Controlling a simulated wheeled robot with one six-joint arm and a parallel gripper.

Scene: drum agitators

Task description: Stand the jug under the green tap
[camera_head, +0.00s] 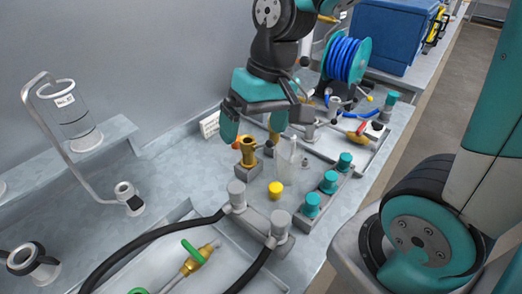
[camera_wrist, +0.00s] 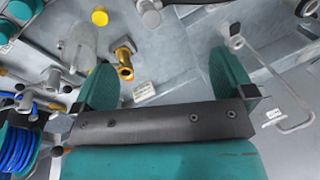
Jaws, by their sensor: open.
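A clear, pale jug-like vessel (camera_head: 287,160) stands on the grey bench, right of a brass fitting (camera_head: 248,152). The vessel also shows in the wrist view (camera_wrist: 79,45), at upper left, outside the jaws. A brass tap with a green handle (camera_head: 195,262) lies low in the head view, over a pale tray. I cannot tell its outlet clearly. My gripper (camera_head: 254,126) is open and empty above the bench, with teal fingers. Its fingers span the middle of the wrist view (camera_wrist: 163,70). The brass fitting (camera_wrist: 124,60) shows near the left finger there.
A clear labelled cylinder (camera_head: 75,115) stands by a bent metal tube at left. A yellow cap (camera_head: 276,188) and a block of teal knobs (camera_head: 329,182) are near the vessel. A grey manifold (camera_head: 256,222) with black hoses crosses the front. A blue hose reel (camera_head: 346,59) stands behind.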

